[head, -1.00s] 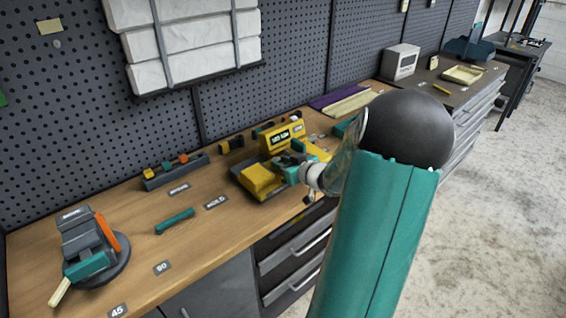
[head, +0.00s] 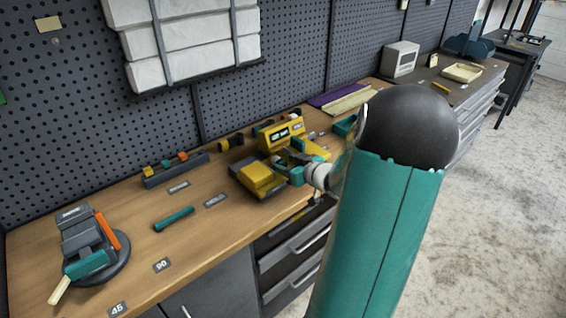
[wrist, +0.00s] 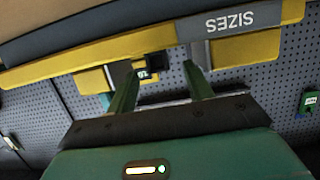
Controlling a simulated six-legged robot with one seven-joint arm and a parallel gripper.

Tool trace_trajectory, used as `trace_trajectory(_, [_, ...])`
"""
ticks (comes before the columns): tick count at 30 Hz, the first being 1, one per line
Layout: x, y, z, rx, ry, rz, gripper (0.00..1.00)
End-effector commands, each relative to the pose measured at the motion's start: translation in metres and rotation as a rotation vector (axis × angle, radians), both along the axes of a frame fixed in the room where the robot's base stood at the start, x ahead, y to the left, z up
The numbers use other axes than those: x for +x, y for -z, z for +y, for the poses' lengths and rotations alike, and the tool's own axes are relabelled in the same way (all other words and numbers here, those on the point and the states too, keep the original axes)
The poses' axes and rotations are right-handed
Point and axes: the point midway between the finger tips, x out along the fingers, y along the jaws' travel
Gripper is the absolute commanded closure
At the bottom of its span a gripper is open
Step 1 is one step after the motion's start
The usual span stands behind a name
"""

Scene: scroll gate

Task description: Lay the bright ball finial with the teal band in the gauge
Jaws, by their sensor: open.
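A yellow machine (head: 283,136) with a small dark display and a yellow block (head: 257,178) stands on the wooden bench; I cannot tell whether it is the gauge. My gripper (head: 290,162) is at the machine, partly hidden by my arm. In the wrist view my gripper (wrist: 160,70) is open, its two fingers apart, close to a yellow bar with a grey SIZES label (wrist: 243,20) that appears upside down. A small dark block (wrist: 156,63) shows between the fingers; whether they touch it is unclear. I cannot make out the bright ball finial with the teal band.
A grey rack (head: 176,172) holds several small coloured pieces. A teal bar (head: 174,219) lies on the bench. A grey and orange tool on a round base (head: 92,252) stands at the left. A pegboard wall (head: 60,130) rises behind.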

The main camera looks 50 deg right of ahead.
Motion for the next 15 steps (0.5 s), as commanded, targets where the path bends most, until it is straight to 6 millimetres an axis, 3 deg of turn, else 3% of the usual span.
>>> trace_trajectory(9, [-0.068, -0.022, 0.007, -0.004, 0.003, -0.001, 0.49])
trace_trajectory(15, [-0.098, -0.031, 0.011, -0.003, 0.001, -0.001, 0.49])
